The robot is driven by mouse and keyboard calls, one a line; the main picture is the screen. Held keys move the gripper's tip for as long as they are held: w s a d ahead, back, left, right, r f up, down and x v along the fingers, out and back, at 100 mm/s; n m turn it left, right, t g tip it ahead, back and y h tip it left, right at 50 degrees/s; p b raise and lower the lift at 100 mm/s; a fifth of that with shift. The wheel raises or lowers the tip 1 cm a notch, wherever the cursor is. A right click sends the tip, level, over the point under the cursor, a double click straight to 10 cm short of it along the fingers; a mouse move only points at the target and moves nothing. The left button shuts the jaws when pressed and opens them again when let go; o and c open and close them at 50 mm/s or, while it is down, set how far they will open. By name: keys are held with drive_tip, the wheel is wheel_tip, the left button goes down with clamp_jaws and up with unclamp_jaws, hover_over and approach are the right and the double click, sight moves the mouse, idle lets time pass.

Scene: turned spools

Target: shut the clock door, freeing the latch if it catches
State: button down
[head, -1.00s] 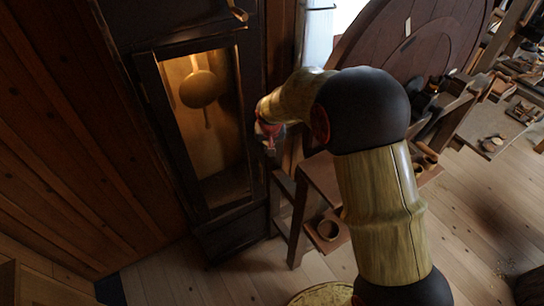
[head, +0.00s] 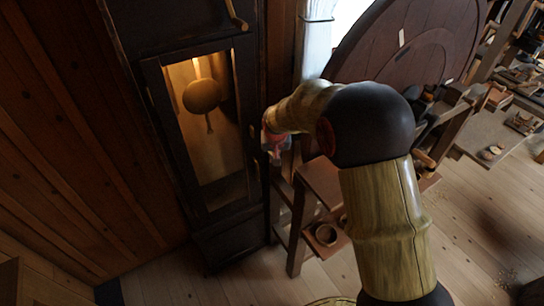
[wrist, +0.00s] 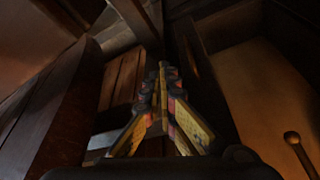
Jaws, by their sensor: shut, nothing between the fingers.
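The tall dark clock case (head: 225,245) stands left of centre in the head view. Its door (head: 156,115) frames a lit window with a round pendulum (head: 201,95); I cannot tell whether the door is fully shut. The pendulum also shows at the right of the wrist view (wrist: 293,138). A small fitting that may be the latch (head: 252,133) sits on the door's right edge; its state is unclear. My gripper (head: 272,153) is just right of that edge, partly hidden by my wrist. In the wrist view my gripper (wrist: 163,72) is shut and empty, close to dark wood.
A small wooden stand (head: 318,180) with a little bowl (head: 326,235) is right of the clock. A large round wooden wheel (head: 410,40) and a cluttered bench (head: 490,140) lie farther right. A plank wall (head: 60,130) is on the left. The floor before the clock looks clear.

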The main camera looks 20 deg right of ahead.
drive_tip(key=w+d+p+v, duration=0.1)
drive_tip(key=v, duration=0.8)
drive_tip(key=s+f+n+g, duration=0.1)
drive_tip(key=s+g, duration=0.1)
drive_tip(key=s, duration=0.7)
drive_tip(key=s+r+t+b, duration=0.1)
drive_tip(key=s+r, duration=0.3)
drive_tip(key=s, duration=0.4)
drive_tip(key=s+a+r+n+t+b, duration=0.1)
drive_tip(key=s+r, duration=0.3)
drive_tip(key=s, duration=0.4)
drive_tip(key=s+a+r+t+y+b, duration=0.1)
drive_tip(key=s+r, duration=0.3)
drive_tip(key=s, duration=0.5)
drive_tip(key=shift+r, duration=0.25)
drive_tip(key=c, duration=2.6)
unclamp_jaws()
drive_tip(key=shift+a, duration=0.1)
